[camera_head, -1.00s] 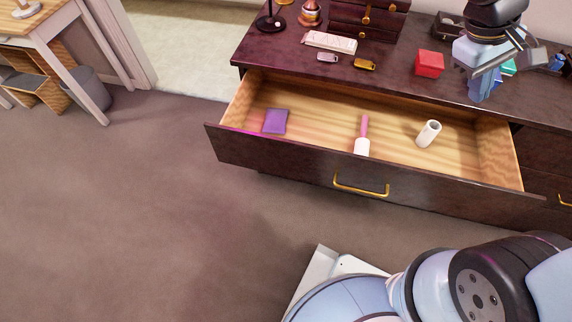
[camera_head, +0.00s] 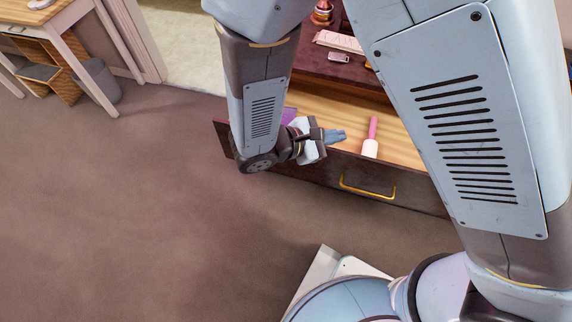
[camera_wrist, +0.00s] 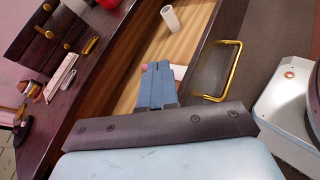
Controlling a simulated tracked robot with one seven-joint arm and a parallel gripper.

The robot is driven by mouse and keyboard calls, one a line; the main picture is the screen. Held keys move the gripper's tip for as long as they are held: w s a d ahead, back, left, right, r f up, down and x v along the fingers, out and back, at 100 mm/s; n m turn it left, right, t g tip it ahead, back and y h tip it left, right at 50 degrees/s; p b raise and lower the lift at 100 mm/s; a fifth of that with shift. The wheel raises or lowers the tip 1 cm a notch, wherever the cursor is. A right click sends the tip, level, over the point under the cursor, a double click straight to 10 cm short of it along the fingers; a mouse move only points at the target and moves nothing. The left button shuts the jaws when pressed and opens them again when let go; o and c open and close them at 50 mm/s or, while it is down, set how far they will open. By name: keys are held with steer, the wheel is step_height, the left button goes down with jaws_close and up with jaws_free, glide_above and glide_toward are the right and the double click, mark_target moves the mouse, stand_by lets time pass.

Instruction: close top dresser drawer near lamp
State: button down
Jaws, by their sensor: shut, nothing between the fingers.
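The top dresser drawer (camera_head: 400,192) stands open, with its dark front panel and brass handle (camera_head: 368,188) facing me. The handle also shows in the wrist view (camera_wrist: 222,72). My gripper (camera_head: 336,136) is shut and empty, close to the drawer front near its top edge, left of the handle. In the wrist view the fingers (camera_wrist: 158,82) overlap the drawer's inside and the inner side of its front. I cannot tell whether they touch it. My arm hides the drawer's left part and right end. The lamp's dark base shows at the left edge of the wrist view (camera_wrist: 20,130).
The drawer holds a pink-handled brush (camera_head: 371,138), a white roll (camera_wrist: 170,18) and a purple item, mostly hidden. A jewelry box (camera_wrist: 45,35) stands on the dresser top. The floor (camera_head: 130,230) at left is clear. A bin (camera_head: 97,80) stands by a table.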

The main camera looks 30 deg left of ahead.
steer(key=s+a+f+n+t+y, duration=0.5)
steer(key=s+f+n, duration=0.2)
steer(key=s+f, duration=0.2)
steer(key=n+t+y, duration=0.1)
steer(key=n+y, duration=0.6)
glide_toward(291, 159)
steer(key=x, duration=0.6)
steer(key=shift+w+r, duration=0.1)
steer(key=shift+w, duration=0.3)
